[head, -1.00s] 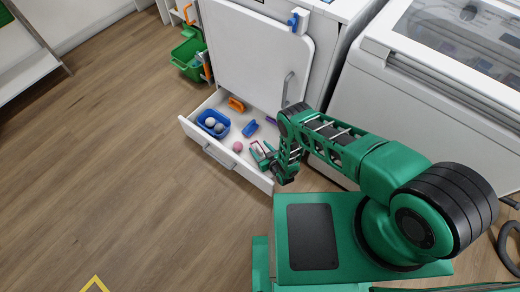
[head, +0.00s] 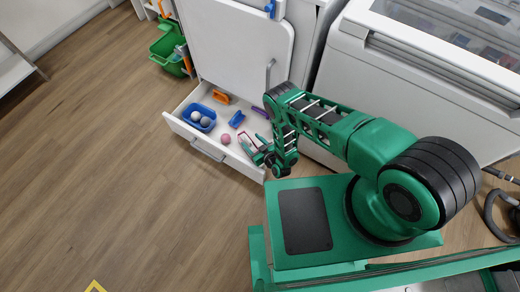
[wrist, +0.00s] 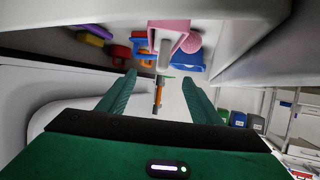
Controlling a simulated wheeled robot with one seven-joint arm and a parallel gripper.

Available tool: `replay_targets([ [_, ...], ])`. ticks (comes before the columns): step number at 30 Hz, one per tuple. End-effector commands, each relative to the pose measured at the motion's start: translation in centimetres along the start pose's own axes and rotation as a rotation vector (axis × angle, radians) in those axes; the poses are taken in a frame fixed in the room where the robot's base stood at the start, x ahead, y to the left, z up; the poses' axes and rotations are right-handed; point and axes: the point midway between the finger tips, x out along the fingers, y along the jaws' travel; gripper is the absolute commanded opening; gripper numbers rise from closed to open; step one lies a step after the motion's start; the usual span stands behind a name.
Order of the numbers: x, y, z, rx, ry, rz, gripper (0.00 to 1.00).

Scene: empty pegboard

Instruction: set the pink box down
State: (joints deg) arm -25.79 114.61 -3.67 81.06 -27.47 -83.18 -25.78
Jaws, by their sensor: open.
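The pink box (wrist: 172,26) is at the top middle of the wrist view, inside the white drawer (head: 206,147). A pale grey bar-like part shows in front of it. In the head view a small pinkish outline at my gripper (head: 256,148) is too small to make out well. My gripper (wrist: 159,77) is open, its two green fingers spread, with the pink box beyond the fingertips and not between them. In the head view it is low over the right end of the open drawer. Whether the box touches the drawer floor is hard to tell.
A green bin (head: 168,51) stands behind left. The wood floor at left is clear.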

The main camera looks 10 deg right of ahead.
Motion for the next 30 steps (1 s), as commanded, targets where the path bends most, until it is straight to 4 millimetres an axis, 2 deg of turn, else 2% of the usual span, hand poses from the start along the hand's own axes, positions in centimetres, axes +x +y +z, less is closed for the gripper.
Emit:
replay_targets([
  [1,-1.1,-0.1,0.0,-0.003,-0.004,-0.003,0.59],
  [6,-4.4,-0.1,0.1,-0.001,-0.003,-0.002,0.59],
  [12,-6.7,-0.1,0.0,0.001,-0.001,-0.001,0.59],
  [18,-7.4,0.0,0.0,0.001,0.0,0.0,0.59],
  [30,-7.3,0.0,0.0,0.001,0.0,0.0,0.59],
])
